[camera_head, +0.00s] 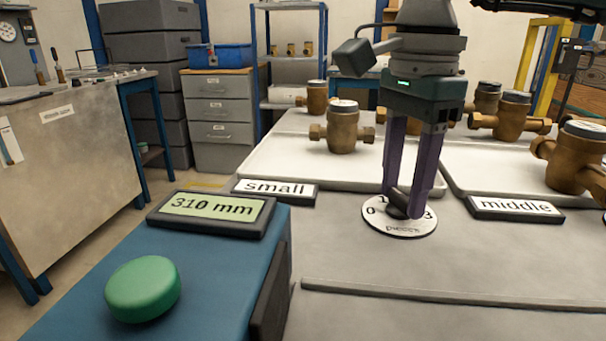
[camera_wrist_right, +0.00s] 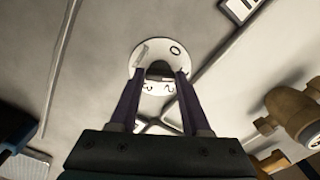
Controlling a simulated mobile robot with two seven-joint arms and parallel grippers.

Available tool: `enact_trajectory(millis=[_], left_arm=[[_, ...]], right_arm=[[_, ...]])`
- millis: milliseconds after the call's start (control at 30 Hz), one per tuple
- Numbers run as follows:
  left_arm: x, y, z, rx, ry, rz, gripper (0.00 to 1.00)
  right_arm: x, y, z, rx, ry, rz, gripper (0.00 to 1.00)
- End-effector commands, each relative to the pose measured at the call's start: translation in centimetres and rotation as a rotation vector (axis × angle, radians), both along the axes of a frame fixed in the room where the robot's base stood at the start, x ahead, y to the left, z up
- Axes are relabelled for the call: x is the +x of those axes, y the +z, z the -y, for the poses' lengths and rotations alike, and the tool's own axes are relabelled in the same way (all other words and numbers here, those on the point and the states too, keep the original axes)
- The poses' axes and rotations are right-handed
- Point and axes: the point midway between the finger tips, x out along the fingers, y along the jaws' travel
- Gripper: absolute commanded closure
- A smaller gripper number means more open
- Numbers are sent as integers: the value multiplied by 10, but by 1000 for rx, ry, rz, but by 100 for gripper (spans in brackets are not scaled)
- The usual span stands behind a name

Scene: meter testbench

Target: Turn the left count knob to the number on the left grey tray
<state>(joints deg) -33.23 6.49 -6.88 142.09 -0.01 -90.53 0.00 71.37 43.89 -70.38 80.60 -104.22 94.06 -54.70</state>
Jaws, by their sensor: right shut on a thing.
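The left count knob is a dark knob (camera_head: 397,211) on a white round dial (camera_head: 400,229). The digits 0, 1 and 3 show in the head view; the fingers hide part of the dial. My right gripper (camera_head: 407,203) points down with its purple fingers shut on the knob. The wrist view shows the knob (camera_wrist_right: 159,70) between the fingertips, over the dial (camera_wrist_right: 144,58). The knob's exact pointing direction is hard to tell. The left grey tray (camera_head: 275,172) is behind the "small" label (camera_head: 275,189). A brass meter (camera_head: 342,130) stands on it, another (camera_head: 317,98) farther back. My left gripper is out of view.
The right tray (camera_head: 467,172), behind the "middle" label (camera_head: 515,207), holds several brass meters. A "310 mm" display (camera_head: 212,206) and a green button (camera_head: 143,289) are on the blue surface at front left. The grey tabletop in front of the dial is clear.

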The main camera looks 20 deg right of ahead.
Motion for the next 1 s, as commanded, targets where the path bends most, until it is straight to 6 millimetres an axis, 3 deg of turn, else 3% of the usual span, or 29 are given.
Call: enact_trajectory(millis=[133,167,400,733,1000], left_arm=[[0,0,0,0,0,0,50],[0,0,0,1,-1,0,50],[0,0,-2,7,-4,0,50],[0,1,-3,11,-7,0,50],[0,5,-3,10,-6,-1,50]], right_arm=[[0,1,0,1,-1,0,100],[0,1,0,1,-1,0,49],[0,0,0,0,-1,0,22],[1,7,0,1,-2,2,22],[1,58,0,1,-2,6,22]])
